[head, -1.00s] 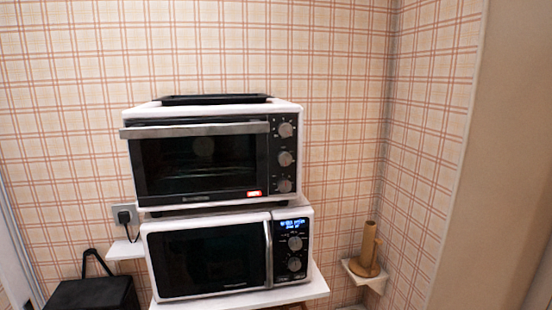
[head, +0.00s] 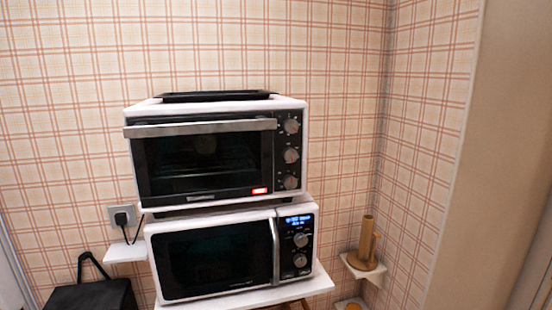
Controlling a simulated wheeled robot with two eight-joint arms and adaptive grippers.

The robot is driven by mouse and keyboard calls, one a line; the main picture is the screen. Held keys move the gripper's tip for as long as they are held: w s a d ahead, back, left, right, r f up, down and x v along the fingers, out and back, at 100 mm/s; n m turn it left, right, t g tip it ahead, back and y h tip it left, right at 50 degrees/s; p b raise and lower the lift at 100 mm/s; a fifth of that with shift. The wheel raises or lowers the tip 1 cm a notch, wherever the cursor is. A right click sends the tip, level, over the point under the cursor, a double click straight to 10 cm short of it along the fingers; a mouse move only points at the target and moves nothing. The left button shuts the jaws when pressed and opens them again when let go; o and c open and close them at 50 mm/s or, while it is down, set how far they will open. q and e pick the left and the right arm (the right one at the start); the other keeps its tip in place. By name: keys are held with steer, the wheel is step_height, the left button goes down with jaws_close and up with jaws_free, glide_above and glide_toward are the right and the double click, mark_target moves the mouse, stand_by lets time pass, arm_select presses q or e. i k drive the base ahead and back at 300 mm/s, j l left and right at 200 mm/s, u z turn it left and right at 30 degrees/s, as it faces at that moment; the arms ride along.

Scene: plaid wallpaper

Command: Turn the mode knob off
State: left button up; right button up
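A white toaster oven (head: 300,107) with a dark glass door stands on top of a white microwave (head: 150,262). On the right panel of the oven are three silver knobs in a column: a top knob (head: 291,126), a middle knob (head: 291,155) and a bottom knob (head: 290,182). A red light (head: 260,191) glows at the lower right of the oven door. The microwave has two knobs, an upper one (head: 301,240) and a lower one (head: 300,260), under a lit blue display (head: 298,220). Knob labels are too small to read. Neither gripper is in view.
A black tray (head: 215,96) lies on the oven. The microwave stands on a white shelf (head: 320,284). A plug (head: 121,218) sits in a wall socket at left. A black bag (head: 90,296) is at lower left. A small corner shelf (head: 350,265) holds a brown wooden object (head: 367,240).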

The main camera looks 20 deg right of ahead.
mark_target(291, 155)
steer(key=j+z, duration=0.2)
steer(key=z, duration=0.15)
steer(key=j+z, duration=0.25)
steer(key=z, duration=0.15)
steer(key=j+z, duration=0.2)
steer(key=z, duration=0.15)
